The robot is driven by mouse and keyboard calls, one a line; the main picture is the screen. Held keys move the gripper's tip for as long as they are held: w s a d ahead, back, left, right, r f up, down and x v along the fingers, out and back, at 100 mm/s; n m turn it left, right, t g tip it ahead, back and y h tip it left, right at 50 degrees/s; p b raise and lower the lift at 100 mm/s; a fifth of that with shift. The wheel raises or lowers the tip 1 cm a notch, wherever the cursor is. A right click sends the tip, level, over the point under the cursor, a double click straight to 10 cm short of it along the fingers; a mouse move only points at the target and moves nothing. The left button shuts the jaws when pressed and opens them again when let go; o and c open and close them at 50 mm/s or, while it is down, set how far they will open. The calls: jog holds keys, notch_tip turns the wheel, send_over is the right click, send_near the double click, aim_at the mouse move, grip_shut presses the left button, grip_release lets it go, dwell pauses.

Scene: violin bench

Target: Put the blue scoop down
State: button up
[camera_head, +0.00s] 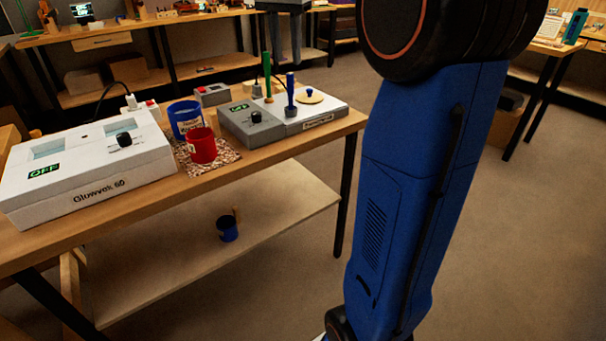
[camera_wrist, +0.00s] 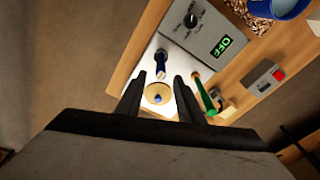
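In the wrist view the blue scoop (camera_wrist: 160,62) shows just past the gap between my fingertips, with no contact visible. My gripper (camera_wrist: 160,76) is open and empty, pointed toward the device from some distance. In the head view my gripper is out of sight. A green handle (camera_head: 267,76) stands beside the blue one, and it shows in the wrist view right of my right finger (camera_wrist: 205,95).
A pale round lid with a blue knob (camera_head: 308,97) lies on the device. A red cup (camera_head: 202,146) and a blue cup (camera_head: 185,118) stand on a speckled mat. A large white Glowvek box (camera_head: 90,170) fills the left. A small grey switch box (camera_head: 212,94) stands behind.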

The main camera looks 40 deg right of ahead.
jog(key=s+a+f+n+t, duration=0.1)
jog(key=s+a+f+n, duration=0.3)
jog(key=s+f, duration=0.4)
jog(key=s+a+f+n+t, duration=0.1)
jog(key=s+a+f+n, duration=0.3)
jog(key=s+f, duration=0.5)
jog(key=s+a+f+n+t+y, duration=0.1)
jog(key=s+a+f+n, duration=0.3)
jog(key=s+f, duration=0.5)
jog(key=s+a+t, duration=0.1)
jog(key=s+a, duration=0.1)
jog(key=s, duration=0.1)
jog(key=shift+s+a+n, duration=0.15)
jog(key=shift+a+n, duration=0.05)
jog(key=shift+n, duration=0.2)
jog(key=shift+o, duration=0.3)
